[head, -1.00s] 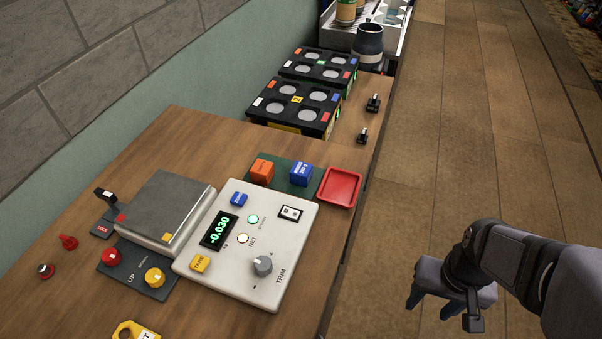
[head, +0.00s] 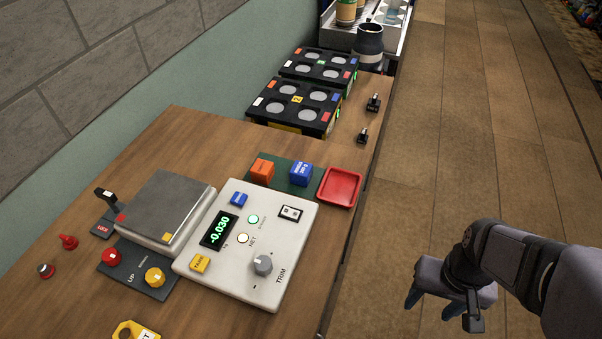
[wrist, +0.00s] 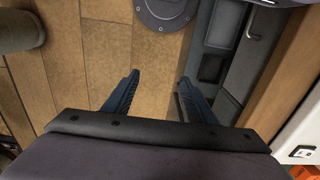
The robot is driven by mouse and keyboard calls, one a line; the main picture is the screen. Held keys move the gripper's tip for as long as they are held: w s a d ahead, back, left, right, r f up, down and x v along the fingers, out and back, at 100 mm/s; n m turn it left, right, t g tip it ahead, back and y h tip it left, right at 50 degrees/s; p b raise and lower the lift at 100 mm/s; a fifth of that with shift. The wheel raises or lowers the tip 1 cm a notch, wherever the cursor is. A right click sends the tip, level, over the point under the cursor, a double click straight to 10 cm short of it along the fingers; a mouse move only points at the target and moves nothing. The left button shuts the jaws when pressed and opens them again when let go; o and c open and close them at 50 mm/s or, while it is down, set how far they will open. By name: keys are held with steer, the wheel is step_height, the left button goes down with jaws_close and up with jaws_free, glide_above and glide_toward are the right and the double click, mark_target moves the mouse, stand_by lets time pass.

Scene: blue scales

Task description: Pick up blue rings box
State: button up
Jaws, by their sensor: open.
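The blue box (head: 301,173) with white lettering sits on a dark green mat (head: 283,187) on the wooden counter in the head view. An orange box (head: 262,169) stands just left of it on the same mat. My gripper (head: 428,305) is at the lower right, out over the floor and well apart from the counter. In the wrist view my gripper (wrist: 155,92) has its two blue fingers spread, with only floor between them. The blue box does not show in the wrist view.
A red tray (head: 340,188) lies right of the mat, near the counter edge. The white control panel (head: 246,243) and the grey scale plate (head: 168,206) are in front and to the left. Black racks (head: 295,105) stand behind. The floor around my gripper is clear.

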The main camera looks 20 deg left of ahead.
steer(key=shift+o, duration=0.4)
steer(key=m+y+b, duration=0.1)
steer(key=m+y, duration=1.2)
steer(key=m, duration=0.1)
glide_toward(310, 173)
steer(key=shift+s+a+f+g, duration=0.15)
steer(key=shift+s+a+f, duration=0.1)
steer(key=shift+s+a, duration=0.3)
steer(key=shift+s+a+f+g, duration=0.2)
steer(key=shift+s+a, duration=0.25)
steer(key=shift+s, duration=0.15)
steer(key=w+a+f+m, duration=0.1)
steer(key=m, duration=0.1)
steer(key=w+a+f+m+y+b, duration=0.1)
steer(key=m, duration=0.1)
steer(key=shift+w+a+f+y+b, duration=0.1)
steer(key=shift+a+f+y+b, duration=0.05)
steer(key=shift+a+y+b, duration=0.15)
steer(key=shift+w+p+x, duration=0.15)
steer(key=shift+p+x, duration=0.65)
steer(key=shift+x, duration=1)
steer(key=shift+w+p+x, duration=0.15)
steer(key=shift+p+x, duration=0.6)
steer(key=shift+x, duration=1.1)
steer(key=c, duration=1.2)
